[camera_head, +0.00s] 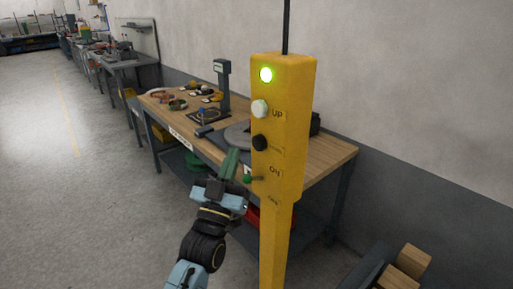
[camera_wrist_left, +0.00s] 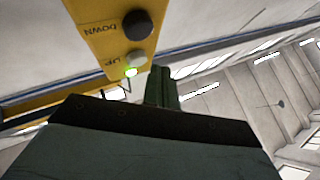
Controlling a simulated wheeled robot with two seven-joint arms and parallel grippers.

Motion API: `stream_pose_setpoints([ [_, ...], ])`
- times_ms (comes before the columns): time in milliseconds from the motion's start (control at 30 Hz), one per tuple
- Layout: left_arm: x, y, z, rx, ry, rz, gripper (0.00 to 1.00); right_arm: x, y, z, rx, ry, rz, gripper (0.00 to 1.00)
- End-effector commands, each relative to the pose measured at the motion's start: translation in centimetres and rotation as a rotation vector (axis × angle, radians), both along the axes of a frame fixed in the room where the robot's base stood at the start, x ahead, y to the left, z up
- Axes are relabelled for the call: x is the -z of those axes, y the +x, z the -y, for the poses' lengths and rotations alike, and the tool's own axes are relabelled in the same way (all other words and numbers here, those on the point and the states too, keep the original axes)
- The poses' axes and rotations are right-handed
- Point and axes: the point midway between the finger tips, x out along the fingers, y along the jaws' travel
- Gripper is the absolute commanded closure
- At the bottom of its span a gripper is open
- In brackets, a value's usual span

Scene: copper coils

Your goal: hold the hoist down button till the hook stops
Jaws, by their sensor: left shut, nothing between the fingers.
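The yellow hoist pendant (camera_head: 286,130) hangs upright in the head view. It carries a black down button (camera_head: 260,143) below a white up button (camera_head: 261,108). In the left wrist view the pendant (camera_wrist_left: 98,32) enters from the top left, with the down button (camera_wrist_left: 138,24) labelled DOWN and the up button (camera_wrist_left: 135,57) beside it. My left gripper (camera_head: 231,160) is shut and empty, with green fingers just left of the pendant. Its fingertips (camera_wrist_left: 160,72) show apart from the down button in the left wrist view. The hook and my right gripper are not in view.
A wooden-topped workbench (camera_head: 330,152) with tools and coils stands behind. Open floor (camera_head: 75,190) lies to the left.

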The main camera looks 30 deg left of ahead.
Motion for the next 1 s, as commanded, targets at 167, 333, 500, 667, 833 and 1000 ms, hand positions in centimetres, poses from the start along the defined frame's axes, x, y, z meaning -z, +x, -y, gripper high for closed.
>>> stream_pose_setpoints([
  [167, 0.1, 2.0, 0.8, 0.001, -0.002, -0.001, 1.0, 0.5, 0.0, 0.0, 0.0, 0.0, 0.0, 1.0],
  [333, 0.0, 2.9, 1.2, 0.001, -0.001, -0.001, 1.0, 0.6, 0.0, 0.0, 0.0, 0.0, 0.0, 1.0],
  [500, 0.0, 3.1, 1.3, 0.0, 0.0, -0.001, 1.0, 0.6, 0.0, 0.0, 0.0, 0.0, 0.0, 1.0],
  [667, 0.0, 3.1, 1.3, 0.0, 0.0, -0.001, 1.0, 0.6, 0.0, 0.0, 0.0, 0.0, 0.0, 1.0],
  [833, 0.0, 3.1, 1.3, 0.0, 0.0, -0.001, 1.0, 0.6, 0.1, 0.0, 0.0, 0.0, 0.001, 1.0],
  [1000, 0.0, 3.1, 1.3, 0.0, 0.0, -0.001, 1.0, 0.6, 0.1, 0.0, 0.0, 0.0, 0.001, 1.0],
])
